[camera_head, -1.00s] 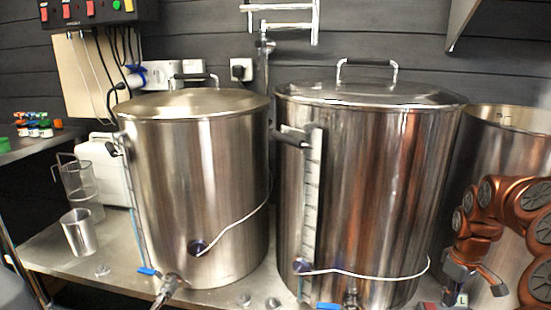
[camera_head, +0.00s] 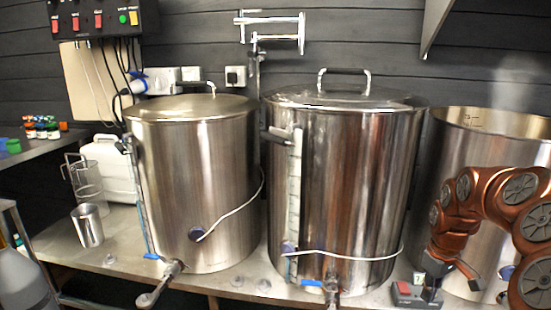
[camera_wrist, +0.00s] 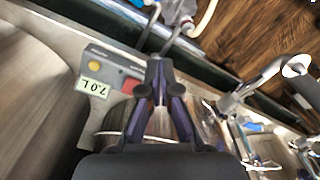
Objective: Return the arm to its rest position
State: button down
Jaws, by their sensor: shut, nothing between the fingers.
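My copper-coloured arm (camera_head: 515,190) is bent at the right of the head view, in front of the rightmost steel pot. My gripper (camera_head: 432,294) hangs down at its end, low over the bench. In the wrist view my gripper (camera_wrist: 158,66) has its purple-sided fingers together at the tips, with nothing between them. A small control box (camera_wrist: 112,72) with a yellow button, a red button and a "7.0 L" display lies beside the fingertips. I cannot tell whether they touch it.
Two lidded steel pots, a left one (camera_head: 190,170) and a middle one (camera_head: 345,180), stand on the bench (camera_head: 215,282) with taps at the front. An open pot (camera_head: 480,135) stands at the right. A steel cup (camera_head: 88,225) and white canister (camera_head: 112,165) are at the left.

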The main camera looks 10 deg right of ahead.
jog(key=s+a+r+p, duration=0.3)
jog(key=a+r+p, duration=0.2)
jog(key=a+r, duration=0.35)
jog(key=s+a+r+p, duration=0.3)
jog(key=a+r+p, duration=0.3)
jog(key=a+r, duration=0.25)
jog(key=s+a+r+m+g+p, duration=0.1)
jog(key=s+a+r+p, duration=0.4)
jog(key=s+p, duration=0.2)
jog(key=s+a+r+m+g+p, duration=0.1)
jog(key=s+a+r+p, duration=0.4)
jog(key=s, duration=0.6)
jog(key=shift+a+r+p, duration=0.3)
jog(key=shift+a+p, duration=0.2)
jog(key=shift+p, duration=0.35)
